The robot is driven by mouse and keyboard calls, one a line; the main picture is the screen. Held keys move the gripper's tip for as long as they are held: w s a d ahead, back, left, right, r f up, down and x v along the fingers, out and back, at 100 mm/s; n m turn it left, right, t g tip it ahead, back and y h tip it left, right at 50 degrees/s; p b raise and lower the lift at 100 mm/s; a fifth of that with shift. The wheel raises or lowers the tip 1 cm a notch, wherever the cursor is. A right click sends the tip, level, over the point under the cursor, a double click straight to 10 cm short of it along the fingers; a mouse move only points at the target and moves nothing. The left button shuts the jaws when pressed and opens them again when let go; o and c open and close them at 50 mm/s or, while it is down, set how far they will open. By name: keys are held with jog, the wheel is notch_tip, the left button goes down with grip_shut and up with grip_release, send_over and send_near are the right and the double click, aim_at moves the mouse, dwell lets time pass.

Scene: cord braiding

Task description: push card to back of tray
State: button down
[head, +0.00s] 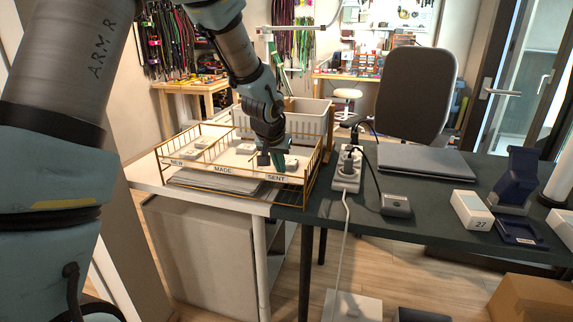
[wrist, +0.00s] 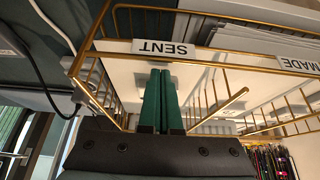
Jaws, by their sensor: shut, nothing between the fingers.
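The gold wire tray (head: 312,170) stands on the white end of the desk. It has three sections labelled NEW, MADE and SENT. My gripper (head: 279,163) is above or inside the SENT section, pointing down. In the wrist view its green fingers (wrist: 157,102) are pressed together and empty, close to the SENT label (wrist: 163,48). Small pale blocks or cards (head: 191,150) lie in the NEW section, and another (head: 245,148) lies in the MADE section. A pale surface shows around the fingers; I cannot tell whether it is a card or the tray floor, or whether the fingers touch it.
Papers (head: 215,181) lie under the tray's front. A white bin (head: 305,118) stands behind it. A power strip (head: 347,172) with plugs and cables is close on the right. A closed laptop (head: 425,161) lies farther right. A numbered white box (head: 471,210) stands near the desk's front.

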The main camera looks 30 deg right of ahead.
aim_at(295, 152)
jog(key=shift+w+d+p, duration=1.1)
jog(key=shift+w+d, duration=1.4)
jog(key=shift+w, duration=0.2)
jog(key=shift+w+d+p, duration=1.05)
jog(key=shift+w+d, duration=1.45)
jog(key=shift+w, duration=0.2)
dwell(1.7)
jog(key=shift+r, duration=0.1)
jog(key=shift+p+v, duration=0.95)
jog(key=shift+v, duration=1.9)
